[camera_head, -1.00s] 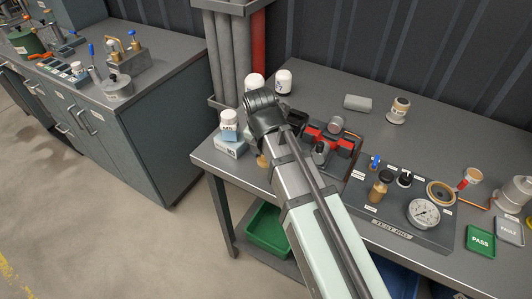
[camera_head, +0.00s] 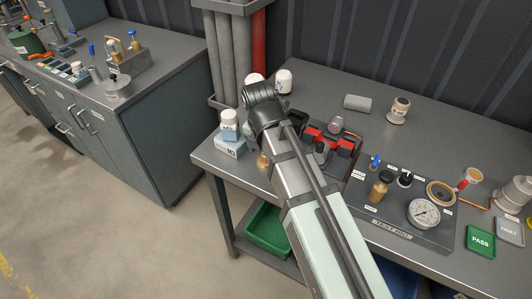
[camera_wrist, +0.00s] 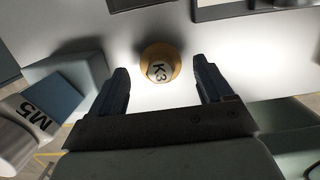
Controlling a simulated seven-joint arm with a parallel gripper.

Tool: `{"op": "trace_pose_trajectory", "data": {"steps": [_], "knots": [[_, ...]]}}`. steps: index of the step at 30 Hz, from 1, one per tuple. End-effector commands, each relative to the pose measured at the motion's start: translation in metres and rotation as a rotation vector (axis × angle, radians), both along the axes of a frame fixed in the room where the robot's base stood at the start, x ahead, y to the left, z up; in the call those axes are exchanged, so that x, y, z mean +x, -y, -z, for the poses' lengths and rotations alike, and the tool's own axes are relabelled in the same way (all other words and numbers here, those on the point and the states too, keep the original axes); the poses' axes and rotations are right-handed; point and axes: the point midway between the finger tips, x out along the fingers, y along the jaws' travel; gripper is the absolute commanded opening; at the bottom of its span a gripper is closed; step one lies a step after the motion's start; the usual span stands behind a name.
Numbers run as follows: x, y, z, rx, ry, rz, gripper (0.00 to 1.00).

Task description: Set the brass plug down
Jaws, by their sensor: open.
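The brass plug (camera_wrist: 160,66), round with a white face marked K3, stands on the bench top in the wrist view. My gripper (camera_wrist: 164,84) is open, with one finger on each side of the plug and a gap at both sides. In the head view a small part of the brass plug (camera_head: 263,160) shows at the left of my arm, near the bench's front left edge. My arm hides most of it and the fingers there.
A blue box (camera_head: 230,146) with a white jar (camera_head: 229,121) stands left of the plug. A red and black fixture (camera_head: 331,140) and the test rig panel (camera_head: 400,232) lie to the right. White bottles (camera_head: 283,81) stand behind. The back middle of the bench is fairly clear.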

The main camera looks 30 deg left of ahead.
Motion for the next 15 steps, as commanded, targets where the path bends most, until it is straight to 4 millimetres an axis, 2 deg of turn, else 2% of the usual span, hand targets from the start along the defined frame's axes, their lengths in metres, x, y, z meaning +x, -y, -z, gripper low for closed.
{"op": "trace_pose_trajectory", "data": {"steps": [15], "knots": [[-0.011,-0.001,-0.076,0.001,0.002,0.0,0.8]]}}
